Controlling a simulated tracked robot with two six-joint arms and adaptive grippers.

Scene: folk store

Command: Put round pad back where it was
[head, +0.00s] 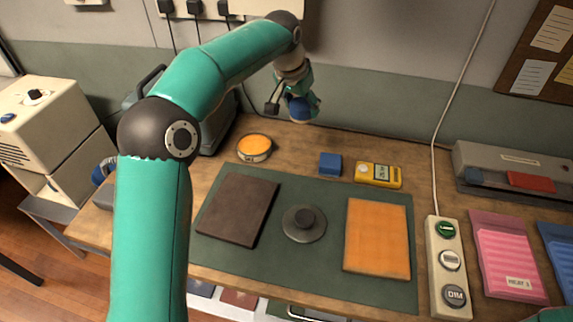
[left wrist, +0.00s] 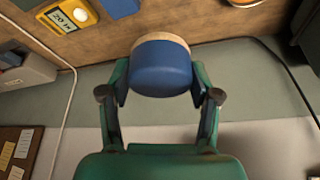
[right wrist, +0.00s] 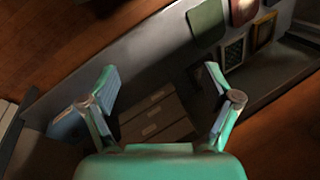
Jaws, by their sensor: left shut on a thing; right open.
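A round blue pad (left wrist: 162,68) with a pale tan rim is held between the fingers of my left gripper (left wrist: 160,88). In the head view the left gripper (head: 300,95) is at the back of the workbench, near the wall, with the blue pad (head: 302,109) at its lower end. The pad is right of and behind a round tin with an orange top (head: 255,147). Whether the pad touches the bench is hard to tell. My right gripper (right wrist: 160,85) is open and empty in the right wrist view, over dark drawers below.
A green mat (head: 270,262) bears a brown board (head: 237,208), a grey knobbed disc (head: 304,223) and an orange board (head: 377,238). A blue block (head: 330,164) and a yellow meter (head: 378,175) stand behind. A button strip (head: 448,268) and cable are at the right.

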